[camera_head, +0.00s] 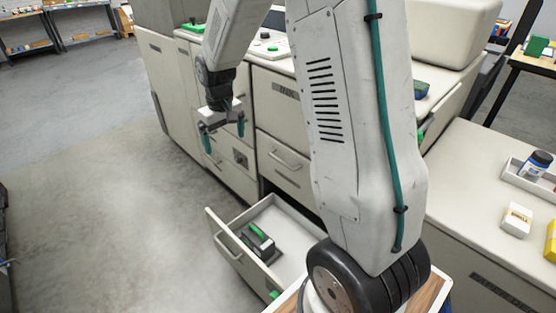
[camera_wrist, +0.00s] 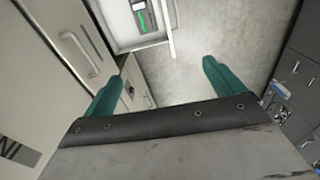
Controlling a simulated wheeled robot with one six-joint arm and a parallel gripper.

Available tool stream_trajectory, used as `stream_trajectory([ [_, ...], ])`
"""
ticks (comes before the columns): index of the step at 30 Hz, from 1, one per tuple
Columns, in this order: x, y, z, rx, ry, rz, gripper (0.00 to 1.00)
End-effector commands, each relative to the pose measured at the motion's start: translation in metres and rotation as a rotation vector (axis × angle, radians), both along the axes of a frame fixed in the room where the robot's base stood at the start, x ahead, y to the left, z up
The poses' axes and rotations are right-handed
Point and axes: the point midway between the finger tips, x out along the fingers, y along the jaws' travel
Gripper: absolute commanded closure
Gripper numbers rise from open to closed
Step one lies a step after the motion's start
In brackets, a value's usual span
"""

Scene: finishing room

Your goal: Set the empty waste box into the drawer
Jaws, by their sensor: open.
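The drawer (camera_head: 222,238) stands pulled out low on the beige machine, and its pale inside shows. A dark box with a green handle (camera_head: 260,246), which looks like the waste box, sits inside the drawer towards its front. Whether it is empty I cannot tell. In the wrist view the drawer (camera_wrist: 122,35) and the dark box (camera_wrist: 142,19) show at the top, beyond my fingertips. My gripper (camera_head: 224,134) is open and empty, up in front of the machine, above and apart from the drawer. Its teal fingers (camera_wrist: 167,66) also show spread apart in the wrist view.
Closed drawers with bar handles (camera_head: 286,160) line the machine front. My arm hides part of the machine and the drawer's right end. A worktop at right holds a tray with a bottle (camera_head: 538,165), a small white box (camera_head: 516,220) and something yellow. The floor (camera_head: 110,190) at left is clear.

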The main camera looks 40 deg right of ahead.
Motion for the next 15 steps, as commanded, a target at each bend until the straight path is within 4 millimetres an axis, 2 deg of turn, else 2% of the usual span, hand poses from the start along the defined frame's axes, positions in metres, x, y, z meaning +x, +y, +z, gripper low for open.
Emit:
stream_trajectory([
  [1,-0.014,0.007,0.022,-0.001,-0.011,0.001,0.06],
  [6,-0.065,0.029,0.075,-0.001,-0.021,-0.002,0.06],
  [12,-0.133,0.050,0.121,0.001,-0.033,-0.005,0.06],
  [15,-0.168,0.060,0.137,0.002,-0.040,-0.006,0.06],
])
